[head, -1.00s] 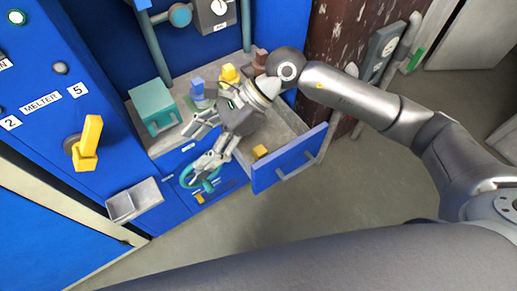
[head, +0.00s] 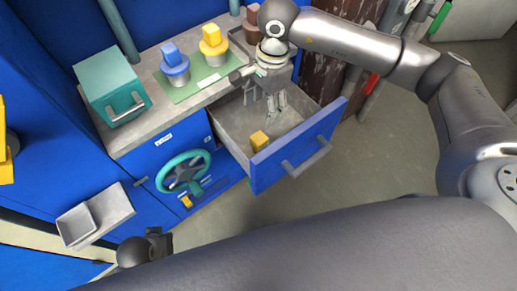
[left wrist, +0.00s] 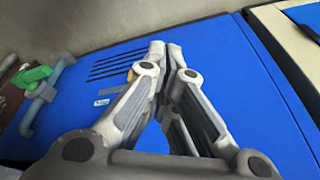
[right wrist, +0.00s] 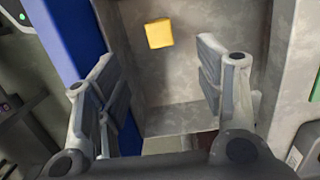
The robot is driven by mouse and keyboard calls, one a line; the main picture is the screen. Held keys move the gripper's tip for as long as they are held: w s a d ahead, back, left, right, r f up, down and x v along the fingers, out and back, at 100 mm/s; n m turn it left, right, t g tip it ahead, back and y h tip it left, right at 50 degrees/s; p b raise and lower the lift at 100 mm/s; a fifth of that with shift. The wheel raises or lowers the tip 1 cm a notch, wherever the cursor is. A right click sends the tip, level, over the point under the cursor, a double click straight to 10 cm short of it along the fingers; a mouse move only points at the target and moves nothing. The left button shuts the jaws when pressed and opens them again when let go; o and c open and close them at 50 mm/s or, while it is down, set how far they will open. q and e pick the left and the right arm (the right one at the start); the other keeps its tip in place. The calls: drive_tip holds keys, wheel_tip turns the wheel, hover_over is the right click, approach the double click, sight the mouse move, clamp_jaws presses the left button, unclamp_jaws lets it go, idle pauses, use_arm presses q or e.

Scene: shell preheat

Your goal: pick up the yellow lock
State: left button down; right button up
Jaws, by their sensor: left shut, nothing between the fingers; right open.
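A small yellow block (head: 260,141), which looks like the yellow lock, lies in the open drawer (head: 231,126) near its front wall. In the right wrist view the yellow block (right wrist: 159,33) shows beyond and between the fingers, not touching them. My right gripper (head: 265,106) is open and empty, pointing down over the back part of the drawer; it also shows in the right wrist view (right wrist: 156,68). My left gripper (left wrist: 165,52) is shut and empty in front of a blue panel (left wrist: 225,75).
The drawer's blue front (head: 297,147) with its handle sticks out. Left of it are a teal handwheel (head: 184,172) and a small yellow piece (head: 186,202). On the counter stand a teal box (head: 110,82), a blue-topped pot (head: 175,67) and a yellow-topped pot (head: 213,44). A grey tray (head: 110,208) hangs lower left.

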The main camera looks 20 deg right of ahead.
sight(259, 137)
wheel_tip(259, 137, down, 4)
drive_tip(key=shift+r+b, duration=0.25)
drive_tip(key=shift+b, duration=0.75)
drive_tip(key=f, duration=0.5)
drive_tip(key=shift+s+a+f+b, duration=0.2)
drive_tip(key=shift+a+f+b, duration=0.15)
drive_tip(key=shift+a, duration=0.05)
drive_tip(key=shift+s+a+f+b, duration=0.1)
drive_tip(key=shift+a+f+b, duration=0.1)
drive_tip(key=shift+f, duration=0.95)
drive_tip(key=shift+s+a+f+b, duration=0.1)
drive_tip(key=shift+f+b, duration=0.05)
drive_tip(key=shift+f, duration=1)
use_arm(q)
drive_tip(key=v, duration=0.9)
drive_tip(key=shift+w+a+r+t, duration=0.15)
drive_tip(key=shift+w+r+t, duration=0.05)
drive_tip(key=shift+w+t, duration=0.2)
use_arm(e)
drive_tip(key=shift+w, duration=0.1)
drive_tip(key=c, duration=1.2)
